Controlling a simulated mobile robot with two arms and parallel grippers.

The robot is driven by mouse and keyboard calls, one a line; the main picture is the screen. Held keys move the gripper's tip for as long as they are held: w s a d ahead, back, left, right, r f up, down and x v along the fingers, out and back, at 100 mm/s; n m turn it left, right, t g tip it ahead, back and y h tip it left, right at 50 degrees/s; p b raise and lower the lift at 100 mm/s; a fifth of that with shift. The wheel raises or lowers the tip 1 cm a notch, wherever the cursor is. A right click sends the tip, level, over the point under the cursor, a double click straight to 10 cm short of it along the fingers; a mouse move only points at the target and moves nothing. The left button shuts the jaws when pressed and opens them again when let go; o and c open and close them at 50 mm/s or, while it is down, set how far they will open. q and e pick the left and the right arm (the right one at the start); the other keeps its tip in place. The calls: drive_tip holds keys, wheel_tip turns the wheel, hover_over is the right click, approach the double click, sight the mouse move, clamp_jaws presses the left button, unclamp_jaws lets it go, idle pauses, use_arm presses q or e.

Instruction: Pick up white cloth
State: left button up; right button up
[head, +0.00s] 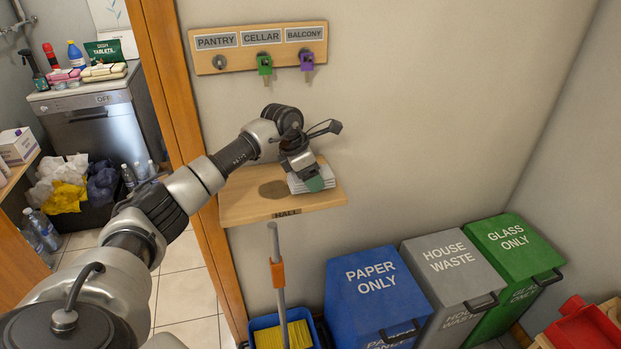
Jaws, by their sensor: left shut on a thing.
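A folded white cloth (327,177) with grey stripes lies at the right part of the small wooden wall shelf marked HALL (240,207). My left gripper (314,183) comes down over the cloth from above, with a green fingertip against its front side. The gripper is shut on the cloth and hides part of it. The cloth looks level with the shelf top; I cannot tell whether it is clear of it. My right gripper is not in view.
A brown round patch (273,189) is on the shelf. A key board (258,47) hangs above. Below stand blue (372,297), grey (452,278) and green (512,250) bins, and a mop bucket (262,322). A doorway with a wooden frame is at left.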

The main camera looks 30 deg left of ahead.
use_arm(q)
wheel_tip(320, 180, up, 3)
drive_tip(key=shift+r+b, duration=0.1)
drive_tip(key=shift+b, duration=0.4)
drive_tip(key=s+d+r+b, duration=0.2)
drive_tip(key=s+d+r, duration=0.5)
drive_tip(key=s, duration=0.2)
drive_tip(key=shift+d, duration=0.2)
drive_tip(key=shift+o, duration=0.9)
drive_tip(key=shift+c, duration=0.5)
drive_tip(key=shift+r, duration=0.1)
